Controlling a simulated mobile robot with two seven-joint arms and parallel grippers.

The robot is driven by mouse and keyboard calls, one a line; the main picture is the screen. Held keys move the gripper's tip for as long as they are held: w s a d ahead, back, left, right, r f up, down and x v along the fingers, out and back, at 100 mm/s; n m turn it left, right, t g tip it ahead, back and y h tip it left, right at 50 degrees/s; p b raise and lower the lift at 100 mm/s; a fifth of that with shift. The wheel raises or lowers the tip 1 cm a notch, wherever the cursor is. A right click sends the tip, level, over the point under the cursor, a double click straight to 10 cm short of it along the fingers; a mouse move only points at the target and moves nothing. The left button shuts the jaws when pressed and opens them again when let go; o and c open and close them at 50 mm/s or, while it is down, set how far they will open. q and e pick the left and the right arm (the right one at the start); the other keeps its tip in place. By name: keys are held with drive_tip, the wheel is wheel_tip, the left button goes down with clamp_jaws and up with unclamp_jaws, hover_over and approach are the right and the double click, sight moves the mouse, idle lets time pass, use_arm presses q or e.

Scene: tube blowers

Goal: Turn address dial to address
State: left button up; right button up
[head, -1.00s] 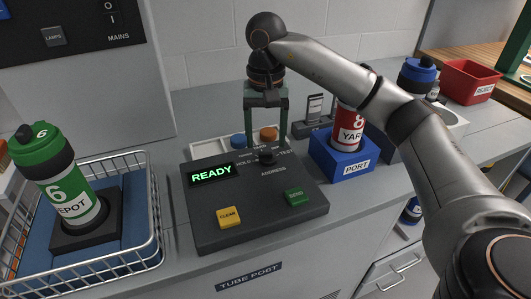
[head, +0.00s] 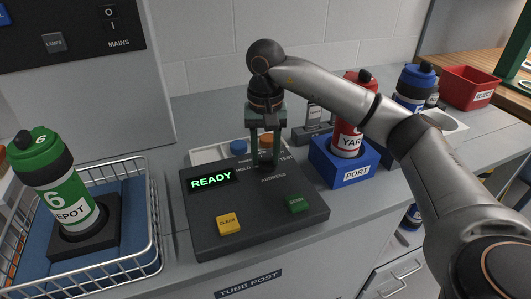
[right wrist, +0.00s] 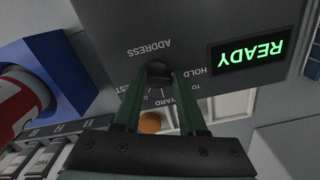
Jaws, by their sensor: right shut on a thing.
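The dark control panel (head: 255,225) stands on the counter with its display (head: 212,180) reading READY in green. My right gripper (head: 265,164) points down over the panel and is shut on the address dial. The address dial (right wrist: 158,72) shows between the fingertips in the right wrist view, and the fingers mostly hide it in the head view. Labels around the dial read HOLD, YARD, an ending "EST" and ADDRESS; the fingers hide some of them. Which label the dial points at cannot be told. My left gripper is not in view.
The panel also bears a yellow CLEAR button (head: 228,223) and a green SEND button (head: 296,203). A red carrier (head: 347,135) stands in the blue PORT block (head: 330,168). A green carrier (head: 70,195) stands in a wire basket (head: 155,215). A red bin (head: 471,85) is at back right.

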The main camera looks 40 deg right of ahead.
clamp_jaws()
